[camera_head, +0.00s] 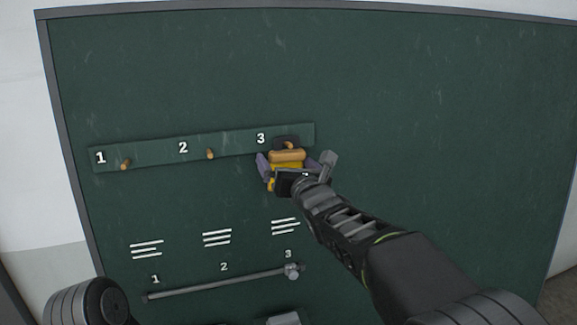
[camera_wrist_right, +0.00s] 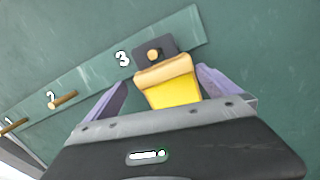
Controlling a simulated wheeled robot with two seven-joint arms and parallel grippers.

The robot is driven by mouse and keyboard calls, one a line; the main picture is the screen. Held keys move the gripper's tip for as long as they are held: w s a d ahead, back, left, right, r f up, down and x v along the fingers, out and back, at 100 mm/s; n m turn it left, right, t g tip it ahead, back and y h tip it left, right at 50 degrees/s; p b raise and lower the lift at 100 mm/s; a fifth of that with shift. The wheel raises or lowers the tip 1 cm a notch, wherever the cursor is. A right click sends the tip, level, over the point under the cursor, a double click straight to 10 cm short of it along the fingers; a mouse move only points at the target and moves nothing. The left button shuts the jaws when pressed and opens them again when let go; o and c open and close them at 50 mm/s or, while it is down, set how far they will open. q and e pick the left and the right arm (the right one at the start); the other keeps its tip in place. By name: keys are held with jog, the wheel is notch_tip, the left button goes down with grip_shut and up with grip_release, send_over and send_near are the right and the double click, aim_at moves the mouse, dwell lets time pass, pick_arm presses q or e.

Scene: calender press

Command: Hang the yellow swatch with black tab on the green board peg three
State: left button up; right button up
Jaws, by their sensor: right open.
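The yellow swatch (camera_wrist_right: 172,90) hangs at peg three (camera_wrist_right: 153,54) of the green board (camera_wrist_right: 255,60). Its black tab (camera_wrist_right: 140,61) is around the peg, whose wooden end shows in front of the tab. In the head view the yellow swatch (camera_head: 287,157) shows just beyond my right gripper (camera_head: 290,165), with the black tab (camera_head: 279,143) above it. My right gripper's two purple fingers (camera_wrist_right: 165,95) are spread on either side of the swatch, apart from it. The swatch's lower part is hidden behind the gripper body. My left gripper is not in view.
Peg one (camera_head: 125,165) and peg two (camera_head: 210,154) are bare on the rail to the left. A grey bar (camera_head: 220,284) with a knob runs across the board below the chalk lines. The board right of the rail is clear.

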jog(key=shift+s+d+b, duration=0.1)
jog(key=shift+s+b, duration=0.2)
jog(key=shift+s, duration=0.2)
jog(key=b+v, duration=0.2)
jog(key=v, duration=0.4)
jog(key=shift+s+d, duration=0.25)
jog(key=shift+s, duration=0.1)
